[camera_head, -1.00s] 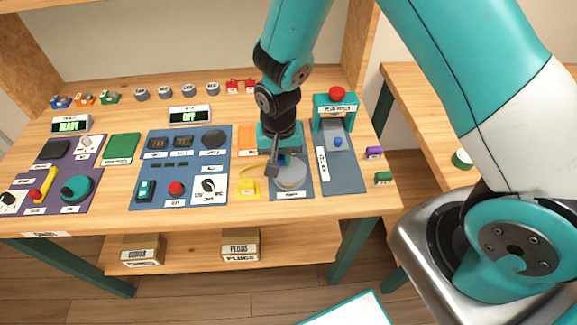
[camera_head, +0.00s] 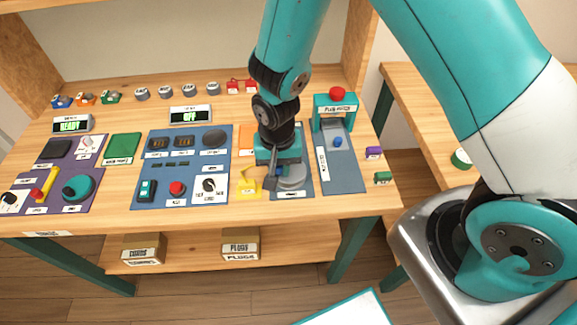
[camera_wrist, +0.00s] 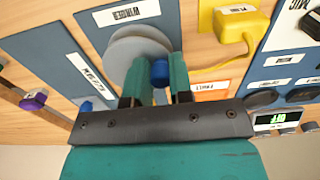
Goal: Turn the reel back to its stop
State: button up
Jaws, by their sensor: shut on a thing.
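The reel is a round grey disc (camera_head: 291,177) on a blue panel labelled at its front edge. It also shows in the wrist view (camera_wrist: 136,48), with a blue knob (camera_wrist: 160,71) near its rim. My gripper (camera_wrist: 158,72) has its two teal fingers either side of this knob and is shut on it. In the head view my gripper (camera_head: 272,180) reaches down at the left side of the disc and hides part of it.
A yellow block with a cable (camera_head: 249,187) stands just left of the reel. A teal plug tester (camera_head: 336,110) with a red button stands to the right. A blue panel (camera_head: 180,165) with switches and buttons lies further left. Green and purple plugs (camera_head: 383,177) sit at the right edge.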

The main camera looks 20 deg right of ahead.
aim_at(292, 178)
jog(key=shift+o, duration=0.2)
jog(key=shift+s+d, duration=0.15)
jog(key=shift+s, duration=0.25)
jog(key=shift+o, duration=1.2)
jog(key=shift+s+d, duration=0.4)
jog(key=shift+s, duration=0.05)
jog(key=shift+s+d, duration=0.25)
jog(key=shift+d, duration=0.15)
jog(key=shift+c, duration=1.3)
jog(key=shift+d, duration=0.1)
jog(key=shift+s, duration=0.1)
jog(key=shift+d, duration=0.1)
jog(key=o, duration=0.6)
jog(key=shift+c, duration=0.2)
